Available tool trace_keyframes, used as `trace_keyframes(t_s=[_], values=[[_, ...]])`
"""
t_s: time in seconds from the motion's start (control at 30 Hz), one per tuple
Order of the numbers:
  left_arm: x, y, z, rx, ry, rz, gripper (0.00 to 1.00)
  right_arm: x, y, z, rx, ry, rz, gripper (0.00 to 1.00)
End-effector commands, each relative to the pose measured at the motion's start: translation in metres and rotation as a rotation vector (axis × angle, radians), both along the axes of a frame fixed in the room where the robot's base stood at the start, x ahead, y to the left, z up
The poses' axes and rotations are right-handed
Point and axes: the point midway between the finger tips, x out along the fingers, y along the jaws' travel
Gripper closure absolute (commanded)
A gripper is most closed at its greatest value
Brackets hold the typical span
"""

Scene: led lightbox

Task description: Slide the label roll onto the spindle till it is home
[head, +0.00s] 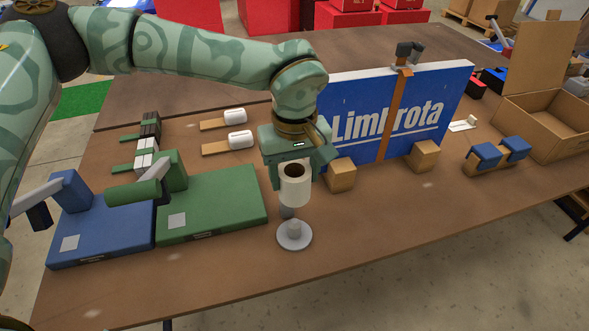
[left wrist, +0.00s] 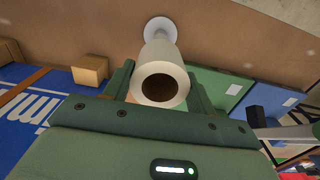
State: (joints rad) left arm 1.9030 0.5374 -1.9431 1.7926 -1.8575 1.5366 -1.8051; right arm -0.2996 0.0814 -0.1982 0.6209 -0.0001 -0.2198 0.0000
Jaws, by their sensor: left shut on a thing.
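My left gripper (head: 294,181) is shut on the white label roll (head: 295,192), with one finger on each side. The roll is roughly upright, its open core facing up. The spindle, a grey stand with a round base (head: 307,239), stands on the table below it. A short grey piece shows between the roll and the base; whether the roll is around the post's tip I cannot tell. In the left wrist view the roll (left wrist: 181,72) lies between the fingers, its core dark with no post visible, and the round base (left wrist: 172,22) shows beyond. My right gripper is not in view.
A green machine (head: 225,205) and a blue machine (head: 110,235) stand left of the spindle. A blue "Limbrota" sign panel (head: 440,95) with wooden blocks (head: 341,175) stands behind right. A cardboard box (head: 545,125) is far right. The table front right is clear.

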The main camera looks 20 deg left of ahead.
Motion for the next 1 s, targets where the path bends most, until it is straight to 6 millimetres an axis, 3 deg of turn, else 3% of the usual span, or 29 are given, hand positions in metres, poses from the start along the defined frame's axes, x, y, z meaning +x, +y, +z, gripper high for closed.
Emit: trace_keyframes(t_s=[0.6, 1.0], values=[[0.0, 0.0, -0.07, 0.001, 0.003, 0.0, 0.73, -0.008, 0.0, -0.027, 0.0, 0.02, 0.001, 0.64], [0.0, 0.0, -0.076, 0.001, 0.002, 0.0, 0.73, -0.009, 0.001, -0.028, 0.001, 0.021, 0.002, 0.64]])
